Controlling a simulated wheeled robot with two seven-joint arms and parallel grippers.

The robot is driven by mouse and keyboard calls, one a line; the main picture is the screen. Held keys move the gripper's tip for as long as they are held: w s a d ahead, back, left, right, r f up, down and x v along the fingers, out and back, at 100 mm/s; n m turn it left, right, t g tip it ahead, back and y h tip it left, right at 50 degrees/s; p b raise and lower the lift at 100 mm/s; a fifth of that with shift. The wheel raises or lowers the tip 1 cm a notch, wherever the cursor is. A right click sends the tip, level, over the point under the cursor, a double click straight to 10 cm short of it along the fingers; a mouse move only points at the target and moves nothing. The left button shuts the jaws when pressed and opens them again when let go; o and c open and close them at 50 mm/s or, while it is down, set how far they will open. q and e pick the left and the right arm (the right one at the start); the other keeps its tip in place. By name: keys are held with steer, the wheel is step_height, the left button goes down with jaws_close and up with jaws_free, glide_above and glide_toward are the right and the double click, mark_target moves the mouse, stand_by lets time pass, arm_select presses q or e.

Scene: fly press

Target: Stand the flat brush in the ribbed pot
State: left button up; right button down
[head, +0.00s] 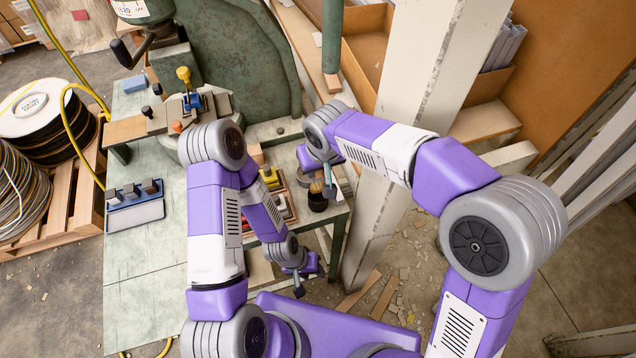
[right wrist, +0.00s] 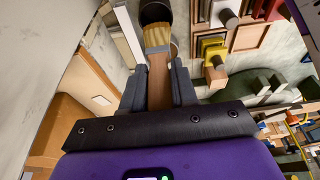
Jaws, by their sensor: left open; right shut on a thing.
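The flat brush (right wrist: 157,38) is between the fingers of my right gripper (right wrist: 172,88) in the right wrist view, its brown handle toward the palm and its tan bristles pointing away. In the head view my right gripper (head: 331,188) is shut on the brush beside a dark pot (head: 318,203), with tan bristles at the pot's top. The dark pot (right wrist: 155,12) also shows past the bristle end, partly cut off by the frame edge. I cannot tell whether the bristles are inside or above it; its ribs are too small to see. My left gripper (head: 299,290) is open and empty, low beside the bench.
The green fly press (head: 235,50) stands at the back. A wooden rack with colored blocks (head: 273,180) is left of the pot. A pale post (head: 415,70) rises close to my right arm. The bench top (head: 140,255) is bare at front left.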

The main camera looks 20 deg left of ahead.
mark_target(319, 178)
steer(key=x, duration=0.2)
steer(key=shift+f, duration=0.45)
step_height(319, 178, down, 4)
steer(key=shift+b, duration=0.8)
steer(key=shift+s+r, duration=0.1)
steer(key=shift+f, duration=0.25)
steer(key=c, duration=0.9)
jaws_free()
steer(key=shift+r, duration=0.1)
steer(key=shift+r, duration=0.1)
